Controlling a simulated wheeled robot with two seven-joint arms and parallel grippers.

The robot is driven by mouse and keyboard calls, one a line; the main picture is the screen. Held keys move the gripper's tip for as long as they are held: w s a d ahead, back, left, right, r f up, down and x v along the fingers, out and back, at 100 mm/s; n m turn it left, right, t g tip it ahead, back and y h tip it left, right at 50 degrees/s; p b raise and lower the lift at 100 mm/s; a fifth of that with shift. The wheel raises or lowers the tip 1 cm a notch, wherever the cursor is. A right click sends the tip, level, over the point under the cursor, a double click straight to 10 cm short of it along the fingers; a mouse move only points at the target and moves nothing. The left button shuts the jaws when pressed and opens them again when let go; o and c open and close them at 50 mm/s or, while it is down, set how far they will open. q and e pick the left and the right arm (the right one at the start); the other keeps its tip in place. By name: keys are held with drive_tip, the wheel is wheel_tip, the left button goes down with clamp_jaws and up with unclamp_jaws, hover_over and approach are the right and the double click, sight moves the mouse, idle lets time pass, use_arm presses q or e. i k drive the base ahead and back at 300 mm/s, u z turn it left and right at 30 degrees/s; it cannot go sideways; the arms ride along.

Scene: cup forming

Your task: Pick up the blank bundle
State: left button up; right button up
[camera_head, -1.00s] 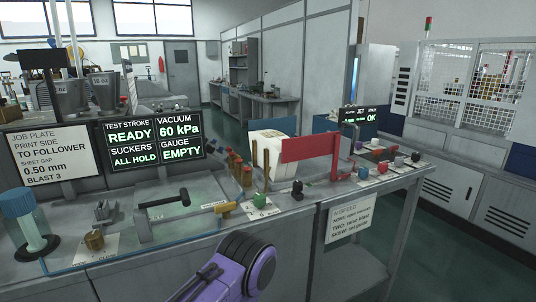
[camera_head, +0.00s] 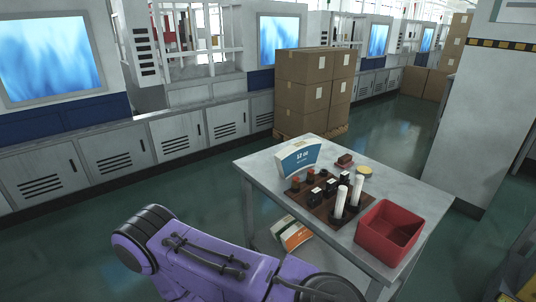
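A bundle of paper blanks (camera_head: 298,157) with a curved top edge and a blue printed panel stands on the far left part of a small grey table (camera_head: 398,183). A second bundle (camera_head: 290,232), white with orange and green print, lies on the shelf under the table. I cannot read the small print on either. A purple arm link of mine crosses the bottom of the view, in front of and left of the table. Neither of my grippers shows, and nothing touches the bundles.
A dark tray (camera_head: 322,203) with black blocks and two white cylinders sits mid-table. A red bin (camera_head: 388,232) stands at the right front corner. Stacked cartons (camera_head: 315,92) stand behind. Grey cabinets (camera_head: 115,158) line the back left. A grey panel (camera_head: 488,110) rises at right. The green floor between is clear.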

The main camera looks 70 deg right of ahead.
sight(303, 154)
drive_tip(key=z, duration=0.95)
drive_tip(key=i, duration=1.55)
drive_tip(key=u, duration=2.95)
